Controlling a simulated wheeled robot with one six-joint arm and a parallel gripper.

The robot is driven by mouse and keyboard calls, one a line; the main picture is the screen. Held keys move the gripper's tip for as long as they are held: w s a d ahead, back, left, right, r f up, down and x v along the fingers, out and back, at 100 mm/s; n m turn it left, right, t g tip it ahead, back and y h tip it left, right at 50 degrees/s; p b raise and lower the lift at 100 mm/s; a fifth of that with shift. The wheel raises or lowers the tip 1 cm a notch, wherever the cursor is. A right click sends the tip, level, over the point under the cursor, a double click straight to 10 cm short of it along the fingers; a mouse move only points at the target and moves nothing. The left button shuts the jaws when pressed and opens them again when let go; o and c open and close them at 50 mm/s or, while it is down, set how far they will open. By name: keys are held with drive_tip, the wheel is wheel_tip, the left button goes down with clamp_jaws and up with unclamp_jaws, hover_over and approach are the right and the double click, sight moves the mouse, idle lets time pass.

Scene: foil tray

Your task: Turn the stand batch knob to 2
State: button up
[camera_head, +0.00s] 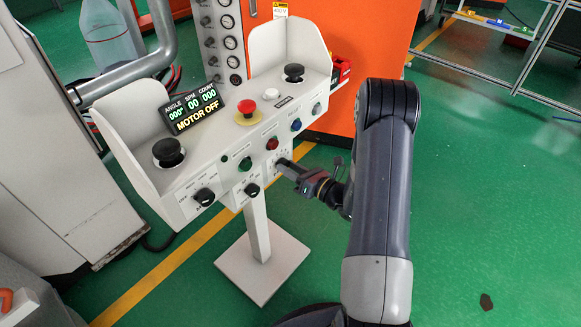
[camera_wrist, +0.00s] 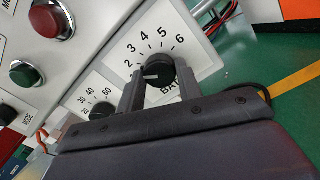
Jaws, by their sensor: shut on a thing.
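My gripper (camera_wrist: 159,84) is shut on the knob, one finger on each side. The knob's white pointer line lies nearly level, its left end toward the low-number side, close to the 2; a finger hides the plate just beyond it. In the head view my gripper (camera_head: 284,166) reaches the right front of the stand's control box (camera_head: 220,150), and the knob is hidden there.
Other black knobs (camera_head: 252,189) (camera_head: 204,197) are left of my gripper. A red button (camera_head: 272,143) and green button (camera_head: 245,164) sit close by above. A red emergency stop (camera_head: 246,107) and a "MOTOR OFF" display (camera_head: 193,108) are on top. Green floor is open to the right.

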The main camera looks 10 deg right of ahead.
drive_tip(key=shift+m, duration=1.1)
drive_tip(key=o, duration=1)
drive_tip(key=shift+p, duration=0.3)
drive_tip(key=v, duration=1.1)
drive_tip(key=shift+w+a, duration=0.1)
drive_tip(key=shift+a, duration=0.05)
drive_tip(key=x, duration=1)
drive_tip(key=shift+w+a, duration=0.15)
drive_tip(key=shift+w, duration=0.15)
